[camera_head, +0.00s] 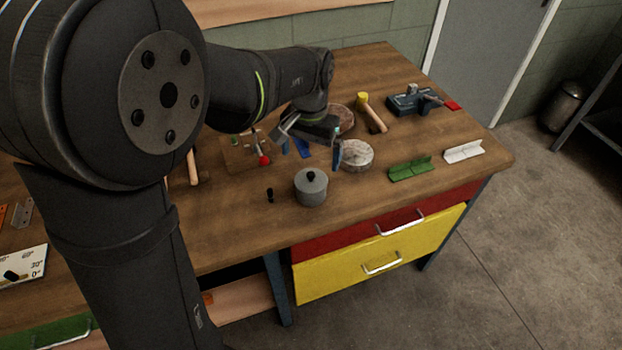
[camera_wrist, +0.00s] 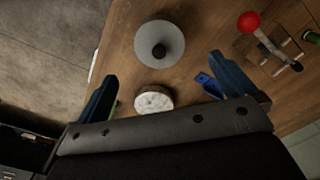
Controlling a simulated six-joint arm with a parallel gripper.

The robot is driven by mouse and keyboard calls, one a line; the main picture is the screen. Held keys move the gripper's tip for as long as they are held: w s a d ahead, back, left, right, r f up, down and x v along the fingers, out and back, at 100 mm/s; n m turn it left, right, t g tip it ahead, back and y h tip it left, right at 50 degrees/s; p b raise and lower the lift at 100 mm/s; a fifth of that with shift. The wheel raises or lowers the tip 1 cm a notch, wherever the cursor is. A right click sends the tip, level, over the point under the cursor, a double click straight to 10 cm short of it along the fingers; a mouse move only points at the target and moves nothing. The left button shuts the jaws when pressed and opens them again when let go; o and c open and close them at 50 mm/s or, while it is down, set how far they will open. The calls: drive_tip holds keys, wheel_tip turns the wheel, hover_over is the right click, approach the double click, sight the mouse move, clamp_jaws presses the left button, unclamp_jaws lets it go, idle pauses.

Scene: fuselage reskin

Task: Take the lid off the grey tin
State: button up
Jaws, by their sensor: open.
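The grey tin (camera_head: 311,192) stands upright on the workbench near its front edge. Its round grey lid (camera_head: 311,177) with a black knob is on top. In the wrist view the lid (camera_wrist: 172,34) shows from above, with the knob near its middle. My gripper (camera_head: 311,147) is above the bench, behind the tin in the head view, and apart from it. Its two blue fingers are spread wide in the wrist view (camera_wrist: 166,82), with nothing held between them. The tin's body is mostly hidden under the lid in the wrist view.
A pale round block (camera_head: 357,155) stands just right of my gripper. A red-knobbed clamp on a board (camera_head: 240,153) is to the left. A mallet (camera_head: 372,113), a blue vise (camera_head: 410,103), a green angle piece (camera_head: 411,169) and a white one (camera_head: 464,151) lie right.

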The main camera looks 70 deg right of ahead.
sight(311, 174)
drive_tip(key=shift+f, duration=3.45)
drive_tip(key=shift+s, duration=0.1)
drive_tip(key=c, duration=1.1)
